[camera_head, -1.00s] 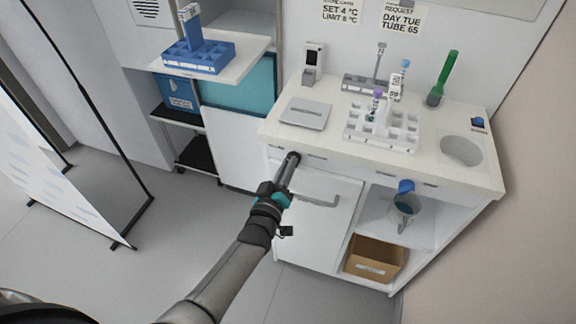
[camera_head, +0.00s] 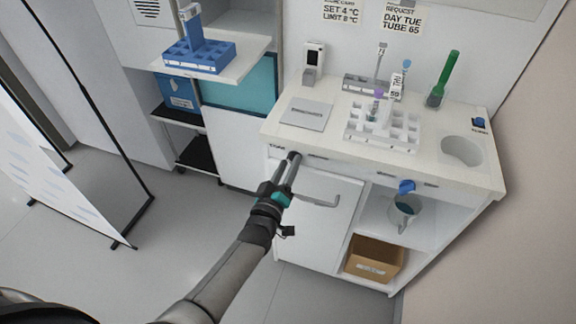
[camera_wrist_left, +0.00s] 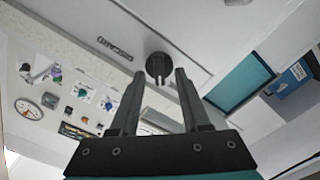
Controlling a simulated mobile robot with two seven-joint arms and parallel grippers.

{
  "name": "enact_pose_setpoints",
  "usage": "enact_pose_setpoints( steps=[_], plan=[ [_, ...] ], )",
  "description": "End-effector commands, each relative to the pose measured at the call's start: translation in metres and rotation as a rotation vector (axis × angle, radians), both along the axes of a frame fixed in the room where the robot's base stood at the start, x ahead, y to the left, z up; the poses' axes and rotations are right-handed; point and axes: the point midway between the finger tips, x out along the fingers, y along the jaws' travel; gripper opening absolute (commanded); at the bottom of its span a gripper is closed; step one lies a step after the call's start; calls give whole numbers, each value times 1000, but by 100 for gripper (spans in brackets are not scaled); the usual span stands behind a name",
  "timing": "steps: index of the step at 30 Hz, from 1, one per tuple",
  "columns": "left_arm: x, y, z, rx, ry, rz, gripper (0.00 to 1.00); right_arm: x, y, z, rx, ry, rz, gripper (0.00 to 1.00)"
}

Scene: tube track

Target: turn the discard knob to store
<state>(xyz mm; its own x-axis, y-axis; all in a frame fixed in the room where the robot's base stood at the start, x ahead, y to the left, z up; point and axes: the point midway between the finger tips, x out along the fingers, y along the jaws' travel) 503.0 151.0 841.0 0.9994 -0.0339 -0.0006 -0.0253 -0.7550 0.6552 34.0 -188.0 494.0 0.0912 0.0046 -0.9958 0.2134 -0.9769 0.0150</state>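The discard knob (camera_wrist_left: 158,67) is a dark round knob on a white panel in the left wrist view. A label reading DISCARD (camera_wrist_left: 114,48), seen upside down, is beside it. My left gripper (camera_wrist_left: 161,76) is open, with its two fingers apart and the knob between or just beyond their tips; I cannot tell whether they touch it. In the head view the left gripper (camera_head: 291,158) is at the counter's front panel, near its left end, and hides the knob. The knob's pointing direction is unclear. My right gripper is not in view.
The white counter (camera_head: 283,138) carries a white tube rack (camera_head: 352,134), a grey plate (camera_head: 306,113) and a green tube (camera_head: 448,75). A cabinet door handle (camera_head: 318,202) is just below my left gripper. A blue knob (camera_head: 406,187) is on the panel to the right.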

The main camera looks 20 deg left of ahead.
Motion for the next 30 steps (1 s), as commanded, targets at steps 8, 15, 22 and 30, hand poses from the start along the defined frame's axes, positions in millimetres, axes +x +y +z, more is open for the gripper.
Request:
enact_pose_setpoints(
  steps=[8,15,22,30],
  plan=[
    [-4,0,0,1,1,-1,46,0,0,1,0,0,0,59],
    [-36,1,0,1,4,0,46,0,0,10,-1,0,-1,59],
    [-82,3,1,2,4,0,46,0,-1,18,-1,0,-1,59],
    [-131,4,0,1,2,-1,46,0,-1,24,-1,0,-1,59]
  ],
)
